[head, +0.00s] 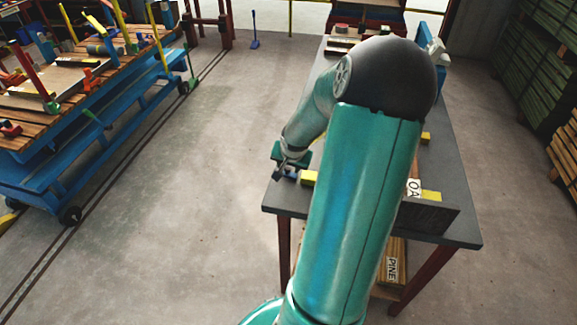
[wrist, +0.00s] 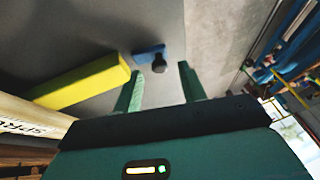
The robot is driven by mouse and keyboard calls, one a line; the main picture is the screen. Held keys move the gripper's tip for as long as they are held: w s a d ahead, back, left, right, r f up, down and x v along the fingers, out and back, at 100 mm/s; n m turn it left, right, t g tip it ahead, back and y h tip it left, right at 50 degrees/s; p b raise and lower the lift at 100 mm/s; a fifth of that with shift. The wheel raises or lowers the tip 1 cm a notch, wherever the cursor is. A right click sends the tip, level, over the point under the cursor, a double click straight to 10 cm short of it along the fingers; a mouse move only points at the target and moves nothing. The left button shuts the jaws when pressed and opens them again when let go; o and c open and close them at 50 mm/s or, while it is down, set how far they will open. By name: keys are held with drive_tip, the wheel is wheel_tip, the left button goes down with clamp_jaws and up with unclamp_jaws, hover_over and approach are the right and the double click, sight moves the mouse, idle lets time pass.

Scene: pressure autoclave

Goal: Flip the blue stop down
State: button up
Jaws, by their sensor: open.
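The blue stop (wrist: 147,51) is a small blue piece with a dark round knob (wrist: 159,65) at its end, on the grey table top (wrist: 80,40) in the wrist view. My gripper (wrist: 161,69) is open, with one green finger on each side of the knob as seen from the wrist; I cannot tell if they touch it. In the head view my gripper (head: 290,157) is at the left edge of the table (head: 455,190). My arm hides much of the table there, and the stop is too small to make out clearly.
A yellow bar (wrist: 85,82) lies just left of my gripper in the wrist view, and its end also shows in the head view (head: 308,178). Labelled boards (wrist: 30,118) are beyond it. A blue cart (head: 110,125) stands at left, with clear floor (head: 190,190) between.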

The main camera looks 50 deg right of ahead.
drive_tip(key=shift+w+d+f, duration=0.2)
drive_tip(key=shift+w+f, duration=0.05)
drive_tip(key=shift+f, duration=0.3)
clamp_jaws()
drive_tip(key=shift+a, duration=0.1)
drive_tip(key=shift+w+a+f, duration=0.1)
drive_tip(key=shift+w+f, duration=0.05)
drive_tip(key=shift+f, duration=0.05)
drive_tip(key=shift+f+g, duration=0.1)
drive_tip(key=shift+g, duration=0.4)
drive_tip(key=shift+w+a+f+g+h, duration=0.15)
drive_tip(key=shift+w+g+h, duration=0.1)
drive_tip(key=shift+g+h, duration=0.3)
